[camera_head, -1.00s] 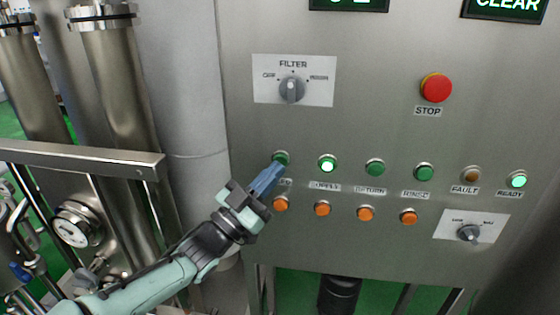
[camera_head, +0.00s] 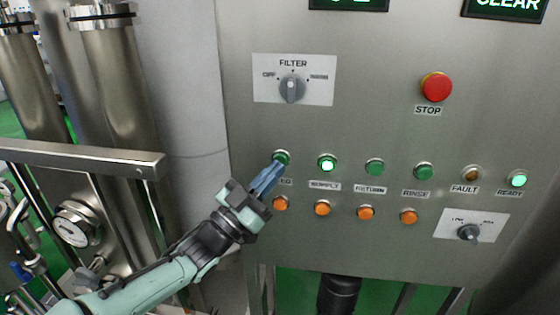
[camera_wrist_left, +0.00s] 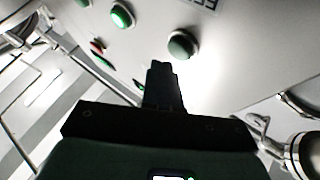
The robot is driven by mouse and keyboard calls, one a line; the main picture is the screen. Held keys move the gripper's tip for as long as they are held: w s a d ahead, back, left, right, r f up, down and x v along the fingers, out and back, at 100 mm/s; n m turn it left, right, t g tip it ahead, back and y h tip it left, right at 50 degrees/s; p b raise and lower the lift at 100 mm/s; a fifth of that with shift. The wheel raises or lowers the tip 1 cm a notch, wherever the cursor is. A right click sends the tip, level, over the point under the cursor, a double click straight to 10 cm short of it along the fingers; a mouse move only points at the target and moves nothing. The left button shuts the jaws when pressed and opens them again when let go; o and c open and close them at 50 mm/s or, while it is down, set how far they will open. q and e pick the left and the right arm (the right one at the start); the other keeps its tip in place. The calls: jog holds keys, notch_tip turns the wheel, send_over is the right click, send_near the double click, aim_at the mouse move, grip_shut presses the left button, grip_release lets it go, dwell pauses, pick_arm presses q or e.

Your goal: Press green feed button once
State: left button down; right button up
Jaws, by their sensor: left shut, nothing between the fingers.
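The green feed button (camera_head: 282,157) is the leftmost in the upper row of the steel panel. Its label is partly hidden behind my left gripper (camera_head: 276,167). The gripper is shut and empty, its blue fingertips just below the button in the head view. I cannot tell from there whether they touch it. In the left wrist view a dark green unlit button (camera_wrist_left: 183,44) lies beyond the shut fingertips (camera_wrist_left: 160,66), with a gap showing in the picture. My right gripper is not in view.
A lit green button (camera_head: 327,164) is right of the feed button, followed by unlit green ones. Several orange buttons (camera_head: 322,208) sit below. The FILTER knob (camera_head: 291,89) and red STOP button (camera_head: 436,87) are above. Steel pipes (camera_head: 118,90) stand at the left.

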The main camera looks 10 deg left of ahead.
pick_arm(q)
jog(key=shift+w, duration=0.15)
dwell(0.7)
jog(key=shift+w, duration=0.3)
jog(key=shift+w, duration=0.4)
dwell(0.6)
jog(key=shift+s, duration=0.1)
jog(key=shift+s+b, duration=0.75)
jog(key=shift+b, duration=0.05)
